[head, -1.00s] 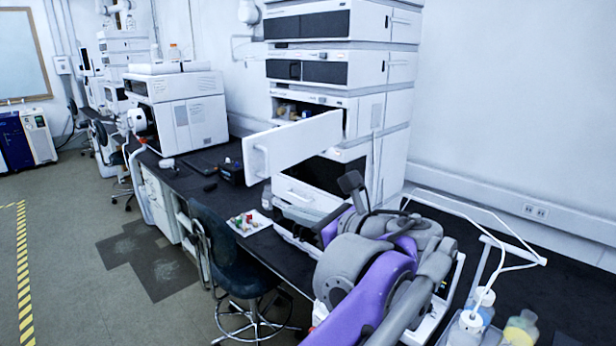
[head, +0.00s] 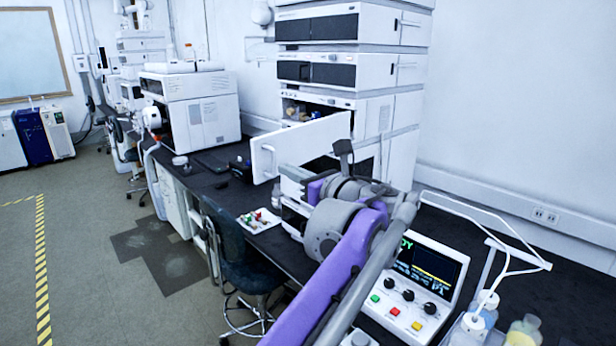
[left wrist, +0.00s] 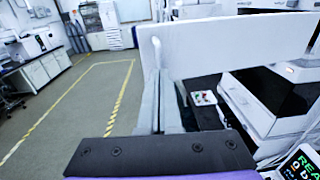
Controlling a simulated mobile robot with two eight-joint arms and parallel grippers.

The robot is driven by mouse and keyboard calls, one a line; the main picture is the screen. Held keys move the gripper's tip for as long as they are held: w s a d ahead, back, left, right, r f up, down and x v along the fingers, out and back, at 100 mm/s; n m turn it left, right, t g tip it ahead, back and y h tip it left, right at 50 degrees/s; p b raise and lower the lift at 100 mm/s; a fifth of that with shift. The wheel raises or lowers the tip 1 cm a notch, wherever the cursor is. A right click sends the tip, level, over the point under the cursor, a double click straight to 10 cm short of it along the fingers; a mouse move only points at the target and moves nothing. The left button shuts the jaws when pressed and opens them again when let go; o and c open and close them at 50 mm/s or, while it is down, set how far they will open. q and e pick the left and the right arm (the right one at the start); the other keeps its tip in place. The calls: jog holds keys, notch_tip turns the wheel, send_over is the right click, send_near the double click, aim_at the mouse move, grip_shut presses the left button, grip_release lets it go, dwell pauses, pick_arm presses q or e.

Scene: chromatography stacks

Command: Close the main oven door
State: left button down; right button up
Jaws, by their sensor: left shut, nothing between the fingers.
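The oven door (head: 312,138) is a white flat panel on the middle unit of the tall instrument stack. It stands open, swung out to the left, with a handle (head: 268,160) near its free edge. Shelf contents show in the oven opening behind it. In the left wrist view the door (left wrist: 235,45) spans the upper right, and its handle (left wrist: 156,54) is just ahead of my fingers. My left gripper (left wrist: 162,82) is shut and empty, close to the handle side of the door; I cannot tell whether it touches. My right gripper is out of view.
A small tray (head: 259,221) of colourful pieces lies on the black bench below the door. A control box (head: 410,290) with a screen and bottles (head: 524,330) stand at the right front. A stool (head: 245,250) is before the bench.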

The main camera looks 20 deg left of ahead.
pick_arm(q)
jog(key=shift+x, duration=1.2)
